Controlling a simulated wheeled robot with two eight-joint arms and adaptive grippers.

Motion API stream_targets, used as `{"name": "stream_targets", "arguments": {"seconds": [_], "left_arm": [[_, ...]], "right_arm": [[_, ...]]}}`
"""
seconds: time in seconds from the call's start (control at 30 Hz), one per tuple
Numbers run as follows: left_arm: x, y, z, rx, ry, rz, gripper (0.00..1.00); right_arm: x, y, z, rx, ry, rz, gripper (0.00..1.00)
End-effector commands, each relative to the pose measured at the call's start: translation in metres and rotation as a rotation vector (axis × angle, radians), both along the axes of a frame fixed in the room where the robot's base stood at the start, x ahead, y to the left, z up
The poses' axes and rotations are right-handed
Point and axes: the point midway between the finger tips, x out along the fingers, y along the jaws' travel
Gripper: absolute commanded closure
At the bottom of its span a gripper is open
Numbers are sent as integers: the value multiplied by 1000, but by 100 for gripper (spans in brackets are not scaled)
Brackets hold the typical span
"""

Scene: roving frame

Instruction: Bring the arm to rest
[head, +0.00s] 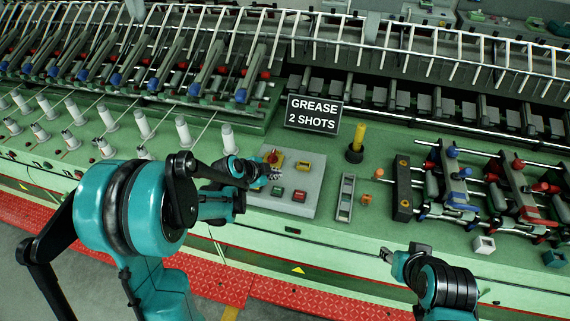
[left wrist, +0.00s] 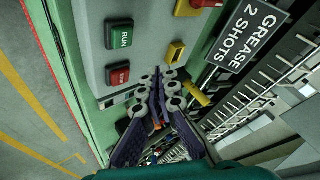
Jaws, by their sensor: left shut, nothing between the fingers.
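My left gripper (head: 272,173) is at the grey control box on the green machine bench, in front of the box's upper left part. In the left wrist view its fingers (left wrist: 168,74) are together with nothing between them. They overlap the edge of the box; I cannot tell whether they touch it. My right arm comes in at the lower right, and its gripper (head: 387,256) hangs over the front edge of the bench. It is too small to tell whether it is open or shut.
The control box (head: 306,174) carries a green RUN button (left wrist: 119,34), a red STOP button (left wrist: 118,74) and a red-and-yellow switch (head: 272,158). A GREASE 2 SHOTS sign (head: 313,114) stands behind. White spools (head: 183,131) line the left. A yellow-handled tool (head: 357,142) stands upright right of the box.

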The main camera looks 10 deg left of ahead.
Motion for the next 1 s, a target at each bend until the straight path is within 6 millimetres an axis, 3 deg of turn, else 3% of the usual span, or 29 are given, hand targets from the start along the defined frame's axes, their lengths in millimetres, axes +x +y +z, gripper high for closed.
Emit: {"name": "stream_targets", "arguments": {"seconds": [0.2, 0.37, 0.57, 0.8, 1.0], "left_arm": [[-2, -1, -2, -5, 6, 9, 100], [-26, -6, -16, -51, 64, 105, 100], [-90, -14, -51, -166, 183, 361, 100], [-175, -13, -111, -310, 271, 702, 100], [-229, -6, -160, -416, 291, 932, 100]], "right_arm": [[0, 0, -5, 0, 0, 0, 60], [0, 0, -42, 0, 0, 0, 60], [0, 0, -118, 0, 0, 0, 60], [0, 0, -202, 0, 0, 0, 60], [0, 0, -252, 0, 0, 0, 60]]}}
